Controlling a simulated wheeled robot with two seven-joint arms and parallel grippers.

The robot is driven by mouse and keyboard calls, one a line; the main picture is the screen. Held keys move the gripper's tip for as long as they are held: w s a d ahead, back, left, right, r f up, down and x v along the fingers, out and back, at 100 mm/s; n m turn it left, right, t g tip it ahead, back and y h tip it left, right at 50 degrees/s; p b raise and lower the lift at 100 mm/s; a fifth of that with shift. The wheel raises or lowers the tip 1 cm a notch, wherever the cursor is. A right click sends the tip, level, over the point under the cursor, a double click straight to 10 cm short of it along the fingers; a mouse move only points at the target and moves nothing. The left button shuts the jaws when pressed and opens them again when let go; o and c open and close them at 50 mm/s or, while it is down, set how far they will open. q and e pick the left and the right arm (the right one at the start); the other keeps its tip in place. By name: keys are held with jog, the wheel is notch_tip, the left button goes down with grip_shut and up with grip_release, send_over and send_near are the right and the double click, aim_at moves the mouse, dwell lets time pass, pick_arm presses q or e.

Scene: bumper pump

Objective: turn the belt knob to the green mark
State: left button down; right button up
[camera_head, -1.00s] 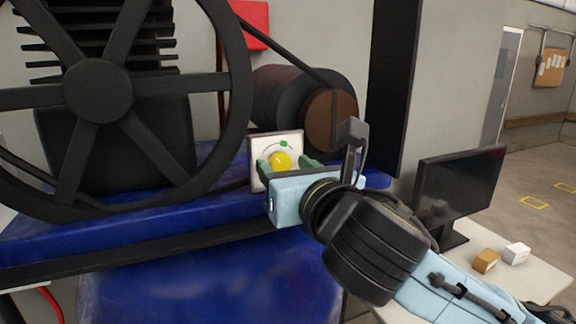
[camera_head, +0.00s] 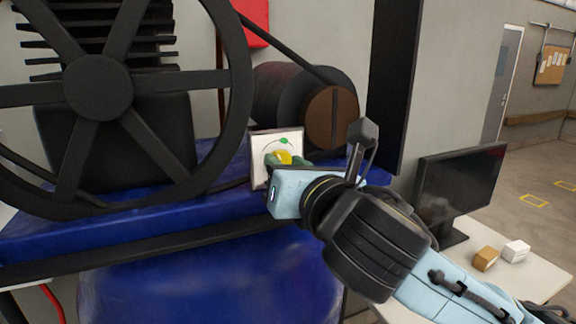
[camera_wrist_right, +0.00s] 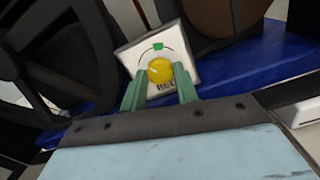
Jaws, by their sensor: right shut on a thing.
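The belt knob is a round yellow knob (camera_head: 283,157) on a white panel (camera_head: 262,146) with a thin dark arc and a green mark (camera_head: 284,141) above the knob. In the right wrist view, the yellow knob (camera_wrist_right: 160,71) sits between the two green fingers, with the green mark (camera_wrist_right: 158,46) above it and partly hidden lettering below. My right gripper (camera_head: 286,160) is shut on the knob, and its fingers hide part of it in the head view. A pointer on the knob cannot be made out. My left gripper is not in view.
A large black spoked wheel (camera_head: 99,88) stands left of the panel. A drive belt runs to a motor with a brown pulley (camera_head: 331,118) behind it. A blue tank (camera_head: 205,279) lies below. A monitor (camera_head: 458,186) and two small boxes stand on a table at right.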

jog(key=m, duration=0.4)
jog(key=shift+m, duration=2.6)
jog(key=o, duration=1)
jog(key=shift+d, duration=0.1)
